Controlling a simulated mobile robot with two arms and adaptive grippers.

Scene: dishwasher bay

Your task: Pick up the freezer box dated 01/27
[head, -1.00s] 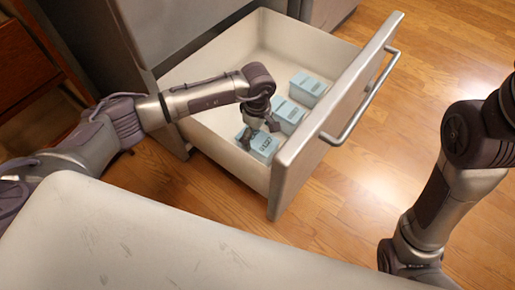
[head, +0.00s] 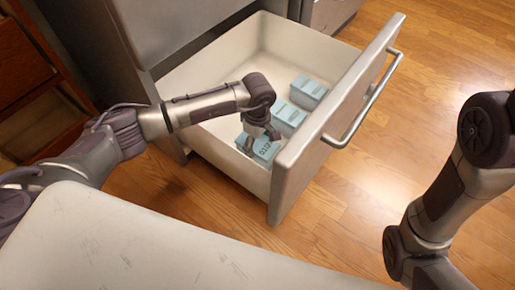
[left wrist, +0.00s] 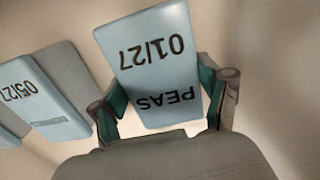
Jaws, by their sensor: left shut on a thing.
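The freezer box dated 01/27 (head: 265,150) is pale blue and sits at the near end of a row in the open drawer. In the left wrist view the box (left wrist: 150,62) shows "01/27" and "PEAS" upside down. My left gripper (head: 259,138) reaches down over it from above. In the wrist view its two green-padded fingers (left wrist: 165,98) are on opposite sides of the box, shut on it. I cannot tell whether the box is clear of the drawer floor. My right arm shows at the right edge, but its gripper is out of view.
Two more pale blue boxes, a middle one (head: 290,117) and a far one (head: 308,91), stand behind it in the drawer (head: 222,72). In the wrist view the neighbouring box (left wrist: 45,100) reads "05/27". The drawer's front panel (head: 330,115) rises close by; the drawer's left part is empty.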

